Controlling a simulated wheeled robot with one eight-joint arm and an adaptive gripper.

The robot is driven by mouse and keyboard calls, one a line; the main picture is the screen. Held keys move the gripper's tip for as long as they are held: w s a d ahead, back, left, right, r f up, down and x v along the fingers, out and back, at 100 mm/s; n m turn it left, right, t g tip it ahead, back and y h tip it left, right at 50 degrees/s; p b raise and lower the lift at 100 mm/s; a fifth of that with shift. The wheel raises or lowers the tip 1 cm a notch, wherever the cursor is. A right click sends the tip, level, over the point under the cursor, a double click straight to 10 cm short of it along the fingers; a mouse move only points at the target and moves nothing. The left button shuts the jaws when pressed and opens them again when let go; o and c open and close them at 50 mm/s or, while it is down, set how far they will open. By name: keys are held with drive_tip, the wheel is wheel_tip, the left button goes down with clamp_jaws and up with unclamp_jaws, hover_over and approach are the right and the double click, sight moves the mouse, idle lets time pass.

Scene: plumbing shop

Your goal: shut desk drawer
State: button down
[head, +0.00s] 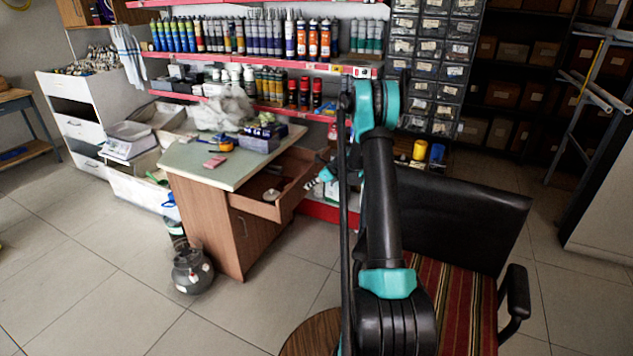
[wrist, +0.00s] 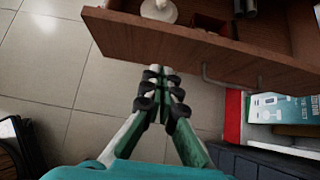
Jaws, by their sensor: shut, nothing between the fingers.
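The desk (head: 205,215) has a pale green top and brown wooden sides. Its drawer (head: 255,206) is pulled out toward the right in the head view, with a few items inside. In the wrist view the drawer's brown front (wrist: 200,48) spans the top, with a metal handle (wrist: 230,86) on its right part. My gripper (wrist: 164,72) is shut and empty, its fingertips close to the drawer front, left of the handle. I cannot tell whether they touch it. In the head view my gripper (head: 319,181) is small and partly hidden by my arm, just right of the drawer.
A black chair with a striped seat (head: 455,300) stands at the front right. Shelves of bottles and tubes (head: 250,38) stand behind. Tiled floor (head: 90,260) is open at the left.

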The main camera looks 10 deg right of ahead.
sight(293, 188)
drive_tip(key=w+a, duration=0.1)
drive_tip(key=a+f, duration=0.1)
drive_tip(key=w+a, duration=0.1)
drive_tip(key=shift+w+a+f, duration=0.35)
drive_tip(key=shift+w+a, duration=0.3)
drive_tip(key=shift+a, duration=0.1)
drive_tip(key=w+a, duration=1.1)
drive_tip(key=a, duration=0.5)
drive_tip(key=shift+w, duration=0.25)
drive_tip(key=shift+d, duration=0.15)
